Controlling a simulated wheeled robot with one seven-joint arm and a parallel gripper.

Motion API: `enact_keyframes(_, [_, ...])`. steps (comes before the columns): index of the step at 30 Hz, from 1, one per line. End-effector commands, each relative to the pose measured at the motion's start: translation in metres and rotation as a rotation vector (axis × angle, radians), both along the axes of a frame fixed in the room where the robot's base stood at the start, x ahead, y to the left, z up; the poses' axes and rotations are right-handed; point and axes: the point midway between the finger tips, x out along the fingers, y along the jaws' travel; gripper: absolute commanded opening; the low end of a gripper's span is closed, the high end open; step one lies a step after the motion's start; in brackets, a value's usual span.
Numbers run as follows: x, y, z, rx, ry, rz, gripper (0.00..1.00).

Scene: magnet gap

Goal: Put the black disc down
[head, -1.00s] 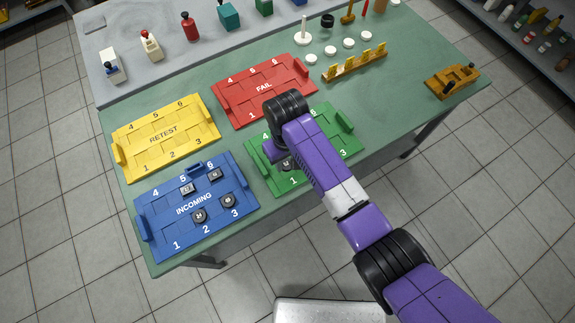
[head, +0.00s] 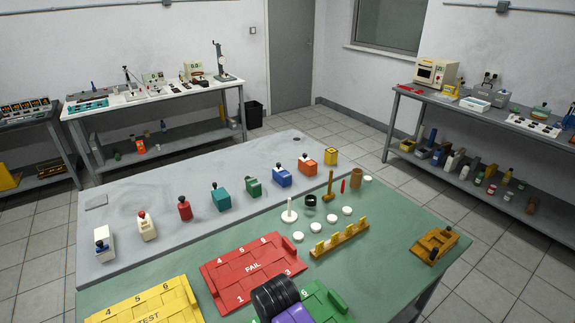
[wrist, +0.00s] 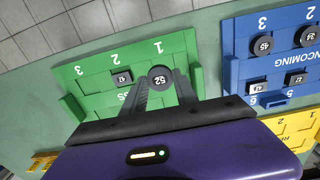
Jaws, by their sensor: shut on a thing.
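A black disc (wrist: 160,77) with a pale label reading 52 is between the fingers of my gripper (wrist: 161,88) in the wrist view. My gripper is shut on it, over the green tray (wrist: 90,92) near the number 1. I cannot tell whether the disc touches the tray. A square dark piece (wrist: 122,77) sits in the tray by number 2. In the head view my wrist covers part of the green tray (head: 322,300), and the fingers and disc are hidden.
The blue INCOMING tray (wrist: 232,60) holds several dark pieces. The red FAIL tray (head: 250,268) and yellow RETEST tray (head: 150,303) lie nearby on the green table (head: 385,240). A yellow rack (head: 338,240), white discs (head: 325,228) and a wooden fixture (head: 434,245) stand farther off.

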Motion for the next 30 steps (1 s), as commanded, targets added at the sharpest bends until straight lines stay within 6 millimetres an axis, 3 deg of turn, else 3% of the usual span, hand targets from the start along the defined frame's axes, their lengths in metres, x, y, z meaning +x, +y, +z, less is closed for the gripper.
enact_keyframes(5, [-0.003,-0.051,0.002,0.001,-0.008,-0.132,0.0])
enact_keyframes(12, [-0.022,-0.155,-0.008,0.009,-0.017,-0.402,0.0])
enact_keyframes(16, [-0.035,-0.194,-0.018,0.016,-0.018,-0.51,0.0])
enact_keyframes(21, [-0.044,-0.215,-0.028,0.022,-0.007,-0.567,0.0])
enact_keyframes(30, [-0.044,-0.217,-0.028,0.023,-0.006,-0.572,0.0])
